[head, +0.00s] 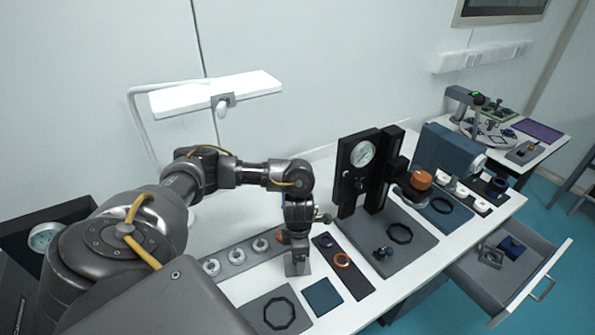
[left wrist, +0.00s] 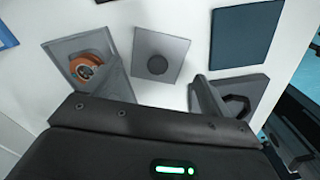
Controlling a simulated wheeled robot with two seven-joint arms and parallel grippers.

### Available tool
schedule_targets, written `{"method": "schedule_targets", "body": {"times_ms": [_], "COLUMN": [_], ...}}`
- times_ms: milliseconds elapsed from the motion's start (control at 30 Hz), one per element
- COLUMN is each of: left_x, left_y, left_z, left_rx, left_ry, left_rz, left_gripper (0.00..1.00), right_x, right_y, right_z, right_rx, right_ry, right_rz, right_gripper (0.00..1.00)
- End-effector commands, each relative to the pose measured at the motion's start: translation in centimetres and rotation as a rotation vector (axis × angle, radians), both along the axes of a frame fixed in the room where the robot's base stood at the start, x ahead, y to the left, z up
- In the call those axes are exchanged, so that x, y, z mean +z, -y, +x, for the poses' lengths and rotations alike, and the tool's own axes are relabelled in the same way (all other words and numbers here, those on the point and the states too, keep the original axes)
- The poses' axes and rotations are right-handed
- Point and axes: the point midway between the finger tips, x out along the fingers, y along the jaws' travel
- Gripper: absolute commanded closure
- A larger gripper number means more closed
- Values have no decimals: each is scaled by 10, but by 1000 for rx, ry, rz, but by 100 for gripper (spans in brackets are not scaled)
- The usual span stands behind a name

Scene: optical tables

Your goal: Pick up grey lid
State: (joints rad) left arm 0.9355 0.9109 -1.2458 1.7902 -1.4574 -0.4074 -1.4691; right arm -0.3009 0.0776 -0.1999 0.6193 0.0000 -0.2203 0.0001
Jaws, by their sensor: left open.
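A grey square lid (left wrist: 176,47) with a dark round knob in its middle lies flat on the white table in the left wrist view. My left gripper (left wrist: 152,75) is open and empty, its two fingers apart on either side of the lid in that view. In the head view, my left gripper (head: 297,262) points down over the table between the strip of rings and the dark tray. The lid cannot be told apart from the gripper there. My right gripper is in neither view.
A blue square plate (head: 323,297) and a grey plate with a black ring (head: 278,312) lie in front. A strip of rings (head: 225,262) is to the left, a dark tray with an orange ring (head: 342,260) to the right. A black gauge stand (head: 350,175) rises behind. A drawer (head: 500,285) stands open.

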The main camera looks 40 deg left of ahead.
Motion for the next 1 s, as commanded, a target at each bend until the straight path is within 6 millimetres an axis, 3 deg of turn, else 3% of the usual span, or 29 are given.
{"method": "schedule_targets", "body": {"times_ms": [233, 533, 800, 1000], "left_x": [-33, -39, -39, -39], "left_y": [-1, -1, -1, -1], "left_z": [1, 2, 1, 1], "left_rx": [1, -1, -1, 0], "left_ry": [-3, 2, 1, 2], "left_rz": [-1, -1, -1, -1], "left_gripper": [16, 16, 50, 51], "right_x": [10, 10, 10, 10], "right_y": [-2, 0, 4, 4], "right_z": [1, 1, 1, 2], "right_rx": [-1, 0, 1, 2], "right_ry": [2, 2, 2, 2], "right_rz": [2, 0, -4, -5], "right_gripper": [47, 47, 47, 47]}}
